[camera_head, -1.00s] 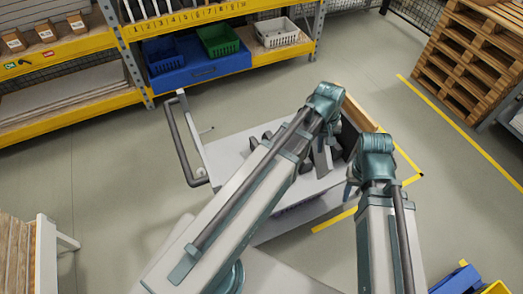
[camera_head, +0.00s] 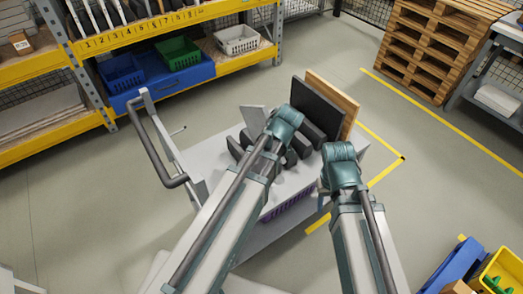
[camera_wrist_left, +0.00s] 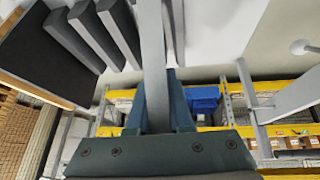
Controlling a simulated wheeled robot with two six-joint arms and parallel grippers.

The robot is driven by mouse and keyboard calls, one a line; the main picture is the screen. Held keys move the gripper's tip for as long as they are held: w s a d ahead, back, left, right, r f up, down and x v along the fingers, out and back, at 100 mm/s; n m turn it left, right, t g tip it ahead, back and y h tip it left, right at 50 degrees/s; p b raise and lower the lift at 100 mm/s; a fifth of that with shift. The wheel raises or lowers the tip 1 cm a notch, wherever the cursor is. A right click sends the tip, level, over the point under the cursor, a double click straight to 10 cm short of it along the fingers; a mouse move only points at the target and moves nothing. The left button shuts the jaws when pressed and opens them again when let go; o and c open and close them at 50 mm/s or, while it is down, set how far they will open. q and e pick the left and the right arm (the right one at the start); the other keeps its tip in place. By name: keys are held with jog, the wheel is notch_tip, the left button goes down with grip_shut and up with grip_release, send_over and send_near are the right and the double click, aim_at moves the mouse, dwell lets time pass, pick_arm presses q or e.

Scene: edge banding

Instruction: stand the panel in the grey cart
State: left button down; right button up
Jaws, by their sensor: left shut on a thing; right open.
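The grey cart (camera_head: 230,135) stands ahead of me, with a bar handle on its left and several dark upright dividers in its middle. My left gripper (camera_wrist_left: 158,105) is shut on the panel (camera_wrist_left: 153,50), which shows as a narrow light grey strip, nearly edge-on, in the left wrist view. Dark dividers stand just left of it there. In the head view the left wrist (camera_head: 283,122) is above the dividers and hides its own fingers. I cannot tell how far the panel's lower edge is from the cart. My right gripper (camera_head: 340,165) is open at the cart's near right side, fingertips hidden.
A dark board (camera_head: 318,112) and a wooden board (camera_head: 335,98) stand at the cart's right end. Shelving with a blue bin (camera_head: 120,73) and a green bin (camera_head: 179,53) is behind. Wooden pallets (camera_head: 430,45) stand back right. A yellow bin (camera_head: 502,270) sits front right.

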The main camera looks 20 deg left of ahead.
pick_arm(q)
jog(key=w+a+f+t+y+b, duration=0.1)
jog(key=w+f+y+b, duration=0.1)
jog(key=b, duration=0.3)
jog(key=w+a+f+t+y+b, duration=0.1)
jog(key=a+f+y+b, duration=0.1)
jog(key=b, duration=0.3)
jog(key=w+a+f+n+t+y+b, duration=0.1)
jog(key=w+f+y+b, duration=0.1)
jog(key=f+b, duration=0.1)
jog(key=shift+w+a+f+b, duration=0.15)
jog(key=shift+w+a+b, duration=0.15)
jog(key=shift+b, duration=0.6)
jog(key=shift+w+t+y+b, duration=0.15)
jog(key=shift+t+y+b, duration=0.2)
jog(key=shift+y, duration=0.15)
notch_tip(320, 180, down, 14)
jog(key=b, duration=1.4)
jog(key=c, duration=0.7)
grip_release()
jog(key=shift+c, duration=0.2)
